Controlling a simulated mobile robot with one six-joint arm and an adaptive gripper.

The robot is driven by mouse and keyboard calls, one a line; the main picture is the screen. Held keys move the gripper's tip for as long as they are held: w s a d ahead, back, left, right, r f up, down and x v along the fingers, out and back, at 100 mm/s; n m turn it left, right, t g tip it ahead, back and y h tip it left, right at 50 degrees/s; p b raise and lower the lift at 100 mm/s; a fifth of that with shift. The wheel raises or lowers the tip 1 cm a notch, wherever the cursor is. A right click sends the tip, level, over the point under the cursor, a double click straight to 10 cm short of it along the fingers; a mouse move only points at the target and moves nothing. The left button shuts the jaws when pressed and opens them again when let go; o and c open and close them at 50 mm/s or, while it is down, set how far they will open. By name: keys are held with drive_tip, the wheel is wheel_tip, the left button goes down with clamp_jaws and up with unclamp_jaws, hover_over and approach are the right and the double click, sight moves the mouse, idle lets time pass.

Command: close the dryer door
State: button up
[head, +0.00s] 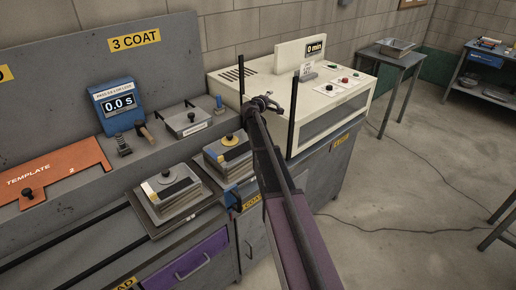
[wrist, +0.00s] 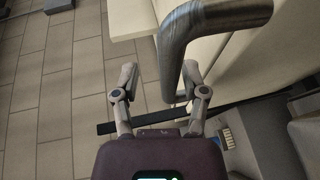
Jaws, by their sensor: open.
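The cream dryer (head: 345,100) stands on the grey cabinet, with a "0 min" display panel on top and a long dark window in its front. In the head view my gripper (head: 268,102) is at the dryer's left end. In the wrist view my gripper (wrist: 158,80) is open, its two fingers apart. A thick bent grey metal bar (wrist: 183,45), like a handle, passes just ahead of the right finger; I cannot tell if they touch. A cream surface (wrist: 245,55) lies behind the bar. How far the dryer door stands open is unclear.
Two dark upright bars (head: 240,77) flank my gripper. Floor at right is open, crossed by cables, with a small table (head: 396,58) behind.

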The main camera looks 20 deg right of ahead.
drive_tip(key=shift+r+p, duration=7.95)
drive_tip(key=shift+r, duration=0.25)
drive_tip(key=p+v, duration=0.2)
drive_tip(key=v, duration=1.2)
drive_tip(key=s+a+f+m+g+y+b, duration=0.2)
drive_tip(key=s+f+b, duration=0.5)
drive_tip(key=f, duration=0.5)
drive_tip(key=s+a+f+m+g+y+b, duration=0.3)
drive_tip(key=s+f+b, duration=0.3)
drive_tip(key=s+f, duration=0.4)
drive_tip(key=shift+s+a+f+m+g+b, duration=0.15)
drive_tip(key=shift+a+f+m+g+b, duration=0.3)
drive_tip(key=shift+f+g, duration=0.85)
drive_tip(key=shift+f+t, duration=0.4)
drive_tip(key=shift+c, duration=0.2)
